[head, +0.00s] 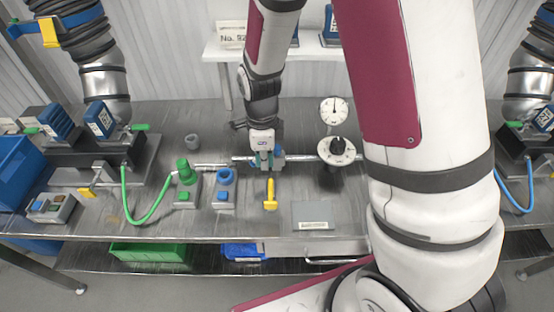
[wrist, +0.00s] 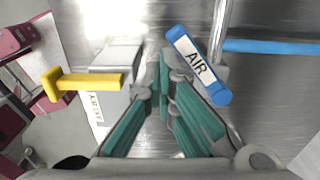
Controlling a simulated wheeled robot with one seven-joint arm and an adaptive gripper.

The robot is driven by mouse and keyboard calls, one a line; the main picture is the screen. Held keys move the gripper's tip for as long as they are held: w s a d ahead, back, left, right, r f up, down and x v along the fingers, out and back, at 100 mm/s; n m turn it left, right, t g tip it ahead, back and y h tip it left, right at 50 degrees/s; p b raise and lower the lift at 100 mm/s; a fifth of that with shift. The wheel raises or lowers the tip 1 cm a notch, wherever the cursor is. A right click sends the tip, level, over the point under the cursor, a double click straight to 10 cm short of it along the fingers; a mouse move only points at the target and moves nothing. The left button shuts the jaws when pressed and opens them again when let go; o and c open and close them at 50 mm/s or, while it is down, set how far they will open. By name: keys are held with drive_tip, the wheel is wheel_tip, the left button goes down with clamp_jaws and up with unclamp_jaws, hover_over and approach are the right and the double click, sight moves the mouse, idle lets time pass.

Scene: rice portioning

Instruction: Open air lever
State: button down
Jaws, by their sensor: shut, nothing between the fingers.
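The air lever (wrist: 198,66) is a blue bar with a white AIR label, lying slanted in the wrist view, at a metal pipe. My gripper (wrist: 165,62) has teal fingers that are shut with nothing between them. The fingertips are just left of the lever, close to its side; I cannot tell whether they touch. In the head view my gripper (head: 264,165) is low over the bench at the pipe and largely hides the lever.
A yellow T-shaped handle (head: 270,194) stands in front of my gripper. Green (head: 186,172) and blue (head: 225,178) fittings are to the left. A round dial (head: 336,150) and gauge (head: 334,110) are to the right. A green bin (head: 150,252) is below the bench.

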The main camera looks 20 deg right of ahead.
drive_tip(key=shift+w+a, duration=0.1)
drive_tip(key=shift+w+a, duration=0.65)
drive_tip(key=shift+w, duration=0.1)
drive_tip(key=shift+w+a+b, duration=0.25)
drive_tip(key=shift+w+b, duration=0.05)
drive_tip(key=shift+w, duration=0.25)
drive_tip(key=shift+w+a+b, duration=0.2)
drive_tip(key=shift+w+b, duration=0.1)
drive_tip(key=shift+w, duration=0.2)
wheel_tip(320, 180, up, 7)
drive_tip(key=p, duration=0.3)
drive_tip(key=shift+w+a, duration=0.2)
drive_tip(key=shift+w, duration=0.15)
